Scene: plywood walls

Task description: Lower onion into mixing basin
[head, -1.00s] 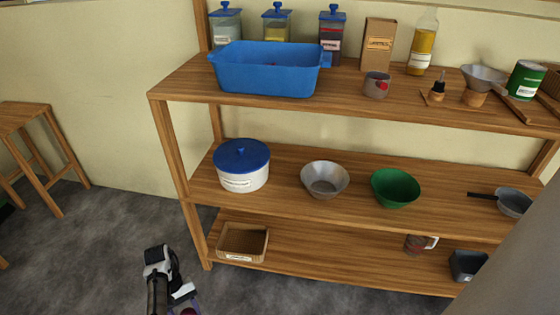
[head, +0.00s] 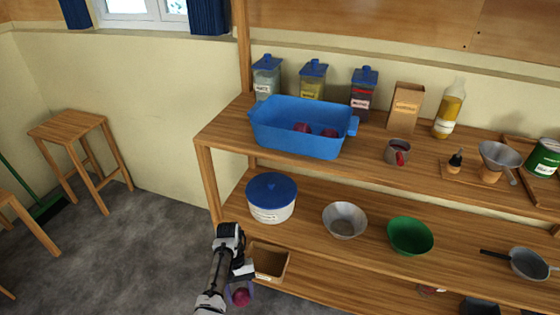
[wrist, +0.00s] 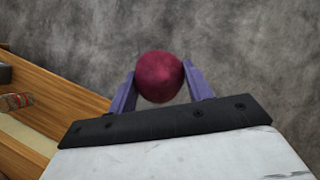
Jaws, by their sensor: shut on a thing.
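My gripper (head: 240,293) is shut on a dark red onion (head: 241,297), low in front of the shelf's left end. In the wrist view the onion (wrist: 159,77) sits between the two purple fingers, with grey floor behind it. No basin is under it there. A blue rectangular basin (head: 290,142) stands on the top shelf, above and to the right of my gripper. Two dark red round things (head: 301,127) lie inside the blue basin. A grey metal bowl (head: 345,221) and a green bowl (head: 409,236) stand on the middle shelf.
Several jars with blue lids stand behind the basin, near a carton (head: 405,106) and an oil bottle (head: 449,109). A red-handled cup (head: 397,152) is right of the basin. A blue-lidded pot (head: 271,198) is on the middle shelf. A wooden box (head: 270,262) sits below. A stool (head: 72,128) stands left.

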